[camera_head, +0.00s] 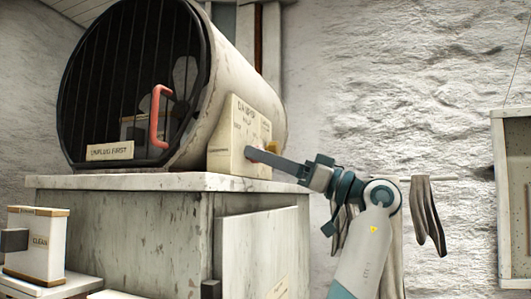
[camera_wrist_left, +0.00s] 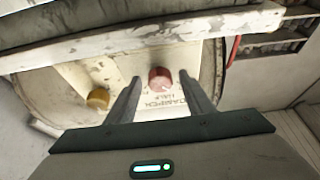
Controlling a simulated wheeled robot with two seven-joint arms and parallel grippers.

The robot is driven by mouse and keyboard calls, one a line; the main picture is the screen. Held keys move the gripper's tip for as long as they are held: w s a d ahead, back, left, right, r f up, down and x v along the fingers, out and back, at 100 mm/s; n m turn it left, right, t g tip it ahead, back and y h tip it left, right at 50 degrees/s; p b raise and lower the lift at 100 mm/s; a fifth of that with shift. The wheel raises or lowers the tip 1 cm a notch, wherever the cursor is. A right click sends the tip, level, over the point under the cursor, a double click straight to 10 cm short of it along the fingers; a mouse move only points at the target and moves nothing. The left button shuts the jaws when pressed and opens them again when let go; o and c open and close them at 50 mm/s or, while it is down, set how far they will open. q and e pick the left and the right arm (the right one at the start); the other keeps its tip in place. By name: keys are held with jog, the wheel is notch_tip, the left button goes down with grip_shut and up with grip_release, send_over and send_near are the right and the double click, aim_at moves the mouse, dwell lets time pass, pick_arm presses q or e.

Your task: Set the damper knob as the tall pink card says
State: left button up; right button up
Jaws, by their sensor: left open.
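A cream panel (camera_head: 224,152) lettered with what looks like "DAMPER" and "HALF" is on the side of a large drum (camera_head: 240,75). In the left wrist view a red knob (camera_wrist_left: 160,84) with a pale mark sits on this panel. My left gripper (camera_head: 249,153) is open at the panel. In the left wrist view its fingertips (camera_wrist_left: 160,75) lie on either side of the red knob; contact cannot be told. A yellow knob (camera_wrist_left: 98,98) is left of it and also shows in the head view (camera_head: 272,146). I cannot make out a tall pink card.
The drum has a dark grille, a red handle (camera_head: 155,118) and an "UNPLUG FIRST" label (camera_head: 110,151). It stands on a worn cabinet (camera_head: 120,235). A white "CLEAN" box (camera_head: 36,255) is at lower left. Grey cloths (camera_head: 428,215) hang on the wall behind my arm.

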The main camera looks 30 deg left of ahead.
pick_arm(q)
jog(key=c, duration=1)
jog(key=shift+c, duration=0.2)
jog(key=shift+s+d+r+m+t+h+b, duration=0.15)
jog(key=shift+m+t+h+b, duration=0.9)
jog(key=shift+m, duration=2.7)
jog(key=shift+s+a+r+m+t+h+b, duration=0.15)
jog(key=shift+m+t+h+b, duration=0.3)
jog(key=shift+m+t, duration=2.2)
jog(key=shift+s+d+r+m+t+h+b, duration=0.15)
jog(key=shift+m+h+b, duration=0.6)
jog(key=shift+m, duration=4.05)
jog(key=shift+w, duration=0.1)
